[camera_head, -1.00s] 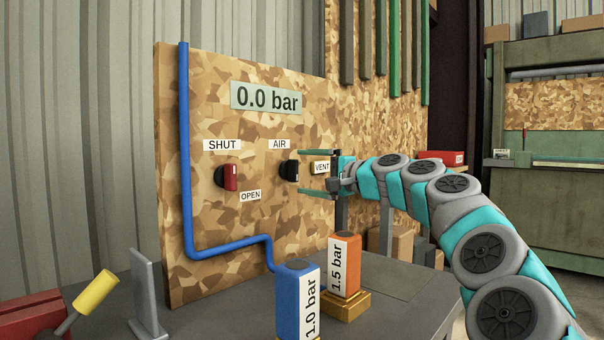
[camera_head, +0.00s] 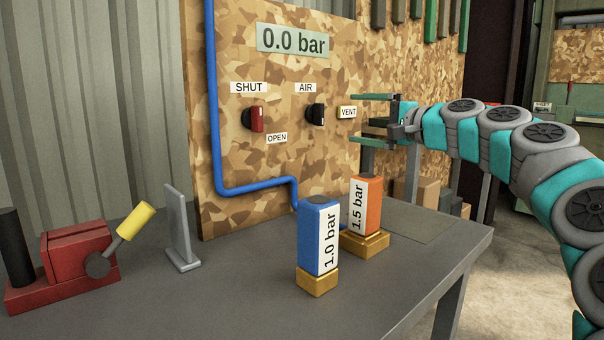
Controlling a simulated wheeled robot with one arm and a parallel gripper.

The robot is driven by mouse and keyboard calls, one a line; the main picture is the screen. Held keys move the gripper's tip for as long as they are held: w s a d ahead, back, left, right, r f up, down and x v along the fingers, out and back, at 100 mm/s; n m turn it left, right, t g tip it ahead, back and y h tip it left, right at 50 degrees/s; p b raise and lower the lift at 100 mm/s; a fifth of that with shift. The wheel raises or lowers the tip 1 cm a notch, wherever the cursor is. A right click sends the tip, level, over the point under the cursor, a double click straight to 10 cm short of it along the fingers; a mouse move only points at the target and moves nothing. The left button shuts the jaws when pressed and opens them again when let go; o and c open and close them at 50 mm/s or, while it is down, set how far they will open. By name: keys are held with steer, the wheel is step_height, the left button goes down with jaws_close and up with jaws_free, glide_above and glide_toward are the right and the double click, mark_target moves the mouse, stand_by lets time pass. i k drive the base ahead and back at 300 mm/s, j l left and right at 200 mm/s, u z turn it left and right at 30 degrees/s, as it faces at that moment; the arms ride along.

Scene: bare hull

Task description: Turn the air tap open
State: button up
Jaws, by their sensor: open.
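A wood-chip panel (camera_head: 300,165) stands at the back of a grey table. On it a red-fronted knob (camera_head: 257,119) sits between a SHUT label (camera_head: 249,87) above and an OPEN label (camera_head: 277,138) at its lower right. A black knob (camera_head: 317,115) sits under an AIR label (camera_head: 305,87), with a VENT label (camera_head: 348,112) to its right. The red knob's face stands upright. My gripper (camera_head: 354,118) is open and empty, its two green fingers pointing left, just right of the black knob in the picture. Its distance from the panel is unclear.
The display (camera_head: 293,39) reads 0.0 bar. A blue pipe (camera_head: 213,110) runs down the panel. A blue 1.0 bar block (camera_head: 318,238) and an orange 1.5 bar block (camera_head: 365,205) stand in front. A grey upright plate (camera_head: 179,229) and red device (camera_head: 75,255) stand left.

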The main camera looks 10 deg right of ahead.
mark_target(252, 118)
steer(key=k+l, duration=0.75)
